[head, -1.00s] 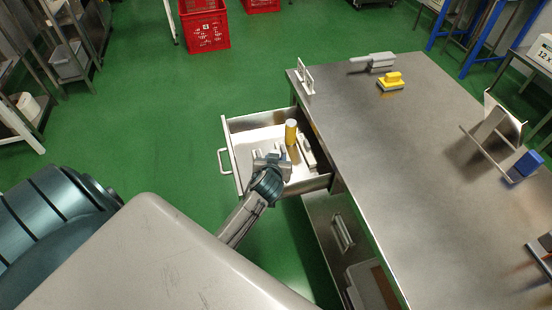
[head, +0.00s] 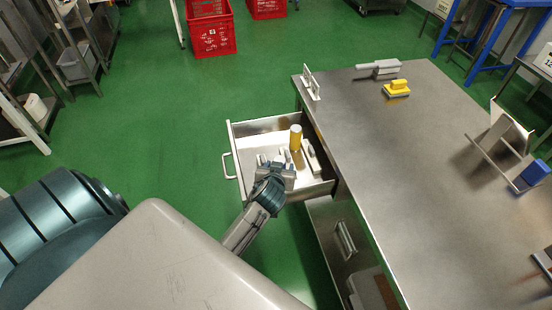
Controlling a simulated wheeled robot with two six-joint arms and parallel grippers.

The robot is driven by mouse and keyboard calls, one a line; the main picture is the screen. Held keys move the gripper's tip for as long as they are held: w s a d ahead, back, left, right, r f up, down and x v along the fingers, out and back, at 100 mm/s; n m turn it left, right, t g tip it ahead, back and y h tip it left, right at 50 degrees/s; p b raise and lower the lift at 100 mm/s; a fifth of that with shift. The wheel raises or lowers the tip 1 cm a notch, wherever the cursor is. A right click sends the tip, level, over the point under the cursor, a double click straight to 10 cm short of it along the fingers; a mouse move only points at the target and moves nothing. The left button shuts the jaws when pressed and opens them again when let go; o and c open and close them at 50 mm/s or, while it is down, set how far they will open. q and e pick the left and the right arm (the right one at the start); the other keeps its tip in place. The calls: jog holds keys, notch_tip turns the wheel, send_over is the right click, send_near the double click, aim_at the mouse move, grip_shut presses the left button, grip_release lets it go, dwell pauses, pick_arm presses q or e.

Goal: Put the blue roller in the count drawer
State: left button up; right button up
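The count drawer (head: 236,170) appears to be the open metal drawer at the left end of the steel table. A yellow cylinder (head: 296,140) stands upright in it, with pale bar-shaped pieces beside it. My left gripper (head: 275,160) is over the near part of the drawer, left of and nearer than the cylinder. Its fingers look spread apart, with nothing clearly held; its arm covers part of the drawer. A blue object (head: 536,172), perhaps the blue roller, sits by a tilted metal stand at the table's right side. My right gripper is not in view.
The steel table (head: 420,190) is largely bare in the middle. A small rack (head: 309,82), a grey tool (head: 380,68) and a yellow-topped block (head: 397,89) stand along its far side. Red crates (head: 211,35) stand on the green floor beyond.

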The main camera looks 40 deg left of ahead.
pick_arm(q)
jog(key=v, duration=0.9)
jog(key=shift+s, duration=0.2)
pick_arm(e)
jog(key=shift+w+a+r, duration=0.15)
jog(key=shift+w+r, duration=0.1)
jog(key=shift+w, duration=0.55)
